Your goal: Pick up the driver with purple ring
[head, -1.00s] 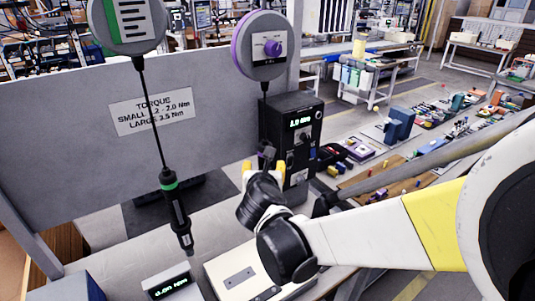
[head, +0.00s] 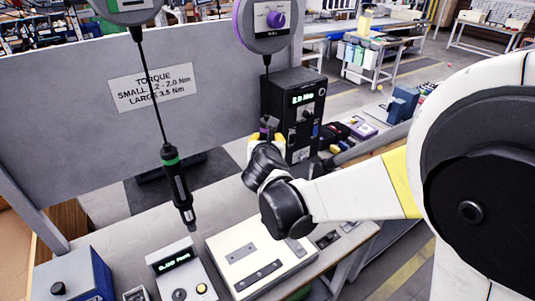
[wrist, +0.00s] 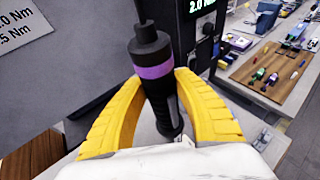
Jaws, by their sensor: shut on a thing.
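The driver with the purple ring (wrist: 155,72) shows in the wrist view as a dark, slightly tilted body between the yellow fingers of my gripper (wrist: 160,105). The fingers close around it below its ring. In the head view my gripper (head: 262,145) is in front of the black controller box, and the driver is mostly hidden by the arm; its cable runs up to the purple-rimmed balancer (head: 268,22). A second driver with a green ring (head: 177,185) hangs from the other balancer (head: 125,8), left of my gripper and apart from it.
A torque sign (head: 153,87) is on the grey panel (head: 60,120). The black controller box (head: 291,110) stands just behind my gripper. A white plate fixture (head: 258,258) and a small display unit (head: 180,270) sit on the bench, with a blue box (head: 75,277) at left.

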